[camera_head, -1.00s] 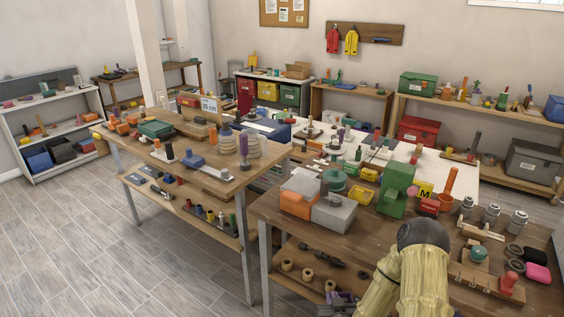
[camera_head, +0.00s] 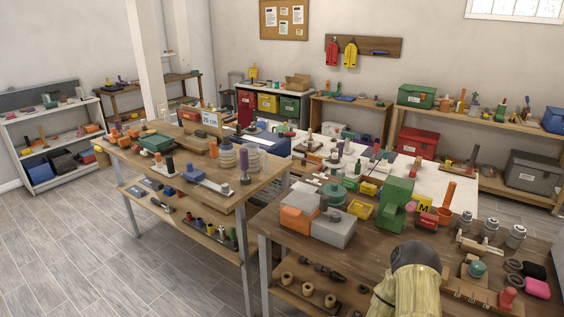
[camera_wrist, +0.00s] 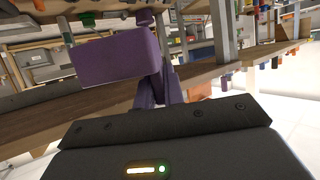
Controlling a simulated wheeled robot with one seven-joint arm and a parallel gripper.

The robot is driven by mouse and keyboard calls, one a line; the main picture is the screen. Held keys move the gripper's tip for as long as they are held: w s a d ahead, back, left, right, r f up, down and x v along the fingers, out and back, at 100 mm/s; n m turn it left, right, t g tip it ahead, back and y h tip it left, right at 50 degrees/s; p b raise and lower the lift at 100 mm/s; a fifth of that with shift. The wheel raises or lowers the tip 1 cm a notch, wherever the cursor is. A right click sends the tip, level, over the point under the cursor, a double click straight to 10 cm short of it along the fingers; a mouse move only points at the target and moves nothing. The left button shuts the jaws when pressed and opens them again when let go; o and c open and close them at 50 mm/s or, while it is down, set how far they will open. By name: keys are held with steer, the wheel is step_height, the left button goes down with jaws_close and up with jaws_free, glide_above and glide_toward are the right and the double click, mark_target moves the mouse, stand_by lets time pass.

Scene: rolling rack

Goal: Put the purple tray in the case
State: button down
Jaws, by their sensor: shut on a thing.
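The purple tray (camera_wrist: 115,52) shows in the wrist view, upper left, just beyond the fingers of my gripper (camera_wrist: 157,82). The gripper is shut on it; the exact contact is partly hidden. Neither the tray nor the gripper shows in the head view, where only a pale part of my arm is at the bottom. Several lidded boxes could be the case: a green one (camera_head: 416,96) on the back-right bench, a red one (camera_head: 417,143) below it and a grey one (camera_head: 533,174) at the right. I cannot tell which is meant.
The near workbench (camera_head: 385,247) is crowded with blocks, a green machine (camera_head: 397,200) and cylinders. Its lower shelf (camera_head: 300,290) holds wooden rings. A second workbench (camera_head: 210,180) stands to the left. The grey plank floor (camera_head: 75,240) at the left is clear.

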steer(key=shift+s+f, duration=1)
steer(key=shift+f, duration=0.1)
steer(key=shift+s+f, duration=0.1)
stand_by(0.5)
